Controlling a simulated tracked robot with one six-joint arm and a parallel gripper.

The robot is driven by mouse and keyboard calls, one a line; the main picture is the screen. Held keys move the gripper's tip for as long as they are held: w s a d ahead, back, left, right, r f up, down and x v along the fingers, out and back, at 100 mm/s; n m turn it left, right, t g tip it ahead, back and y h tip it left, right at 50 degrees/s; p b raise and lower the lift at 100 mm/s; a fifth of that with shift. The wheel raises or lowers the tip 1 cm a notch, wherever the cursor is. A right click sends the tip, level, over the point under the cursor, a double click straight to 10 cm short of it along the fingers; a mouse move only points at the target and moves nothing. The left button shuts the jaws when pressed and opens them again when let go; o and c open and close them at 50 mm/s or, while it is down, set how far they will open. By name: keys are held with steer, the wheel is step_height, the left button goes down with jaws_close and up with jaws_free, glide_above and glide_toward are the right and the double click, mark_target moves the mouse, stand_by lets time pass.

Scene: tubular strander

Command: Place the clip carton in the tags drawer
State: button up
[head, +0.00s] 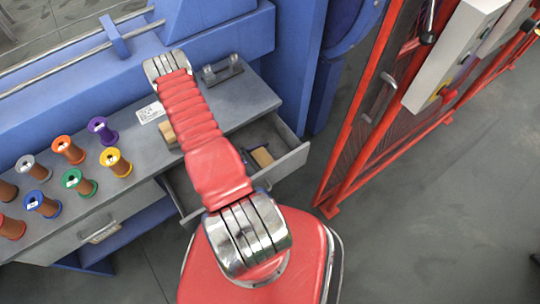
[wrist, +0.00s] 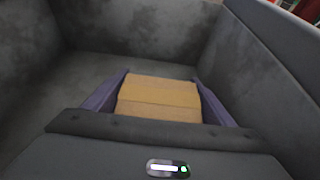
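A tan clip carton (wrist: 160,98) sits between the two purple fingers of my gripper (wrist: 160,88) in the wrist view. The fingers lie close against its left and right sides. Grey drawer walls (wrist: 140,30) surround it; I cannot tell whether it touches the floor. In the head view, the open drawer (head: 290,163) sticks out from the right end of the bench, with a tan carton (head: 262,157) inside. My red arm hides part of the drawer and most of my gripper. I cannot read a label naming the drawer.
Several coloured spools (head: 100,130) stand on the grey bench (head: 235,95). A tan block (head: 168,132) lies there, partly behind my arm. A bracket (head: 222,70) stands at the back. A closed drawer (head: 100,232) is at left. A red mesh guard (head: 365,120) stands right; floor beyond is clear.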

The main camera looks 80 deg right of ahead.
steer(key=shift+o, duration=1.3)
steer(key=shift+r, duration=0.15)
steer(key=shift+v, duration=6.05)
steer(key=shift+d, duration=0.1)
steer(key=shift+w, duration=0.1)
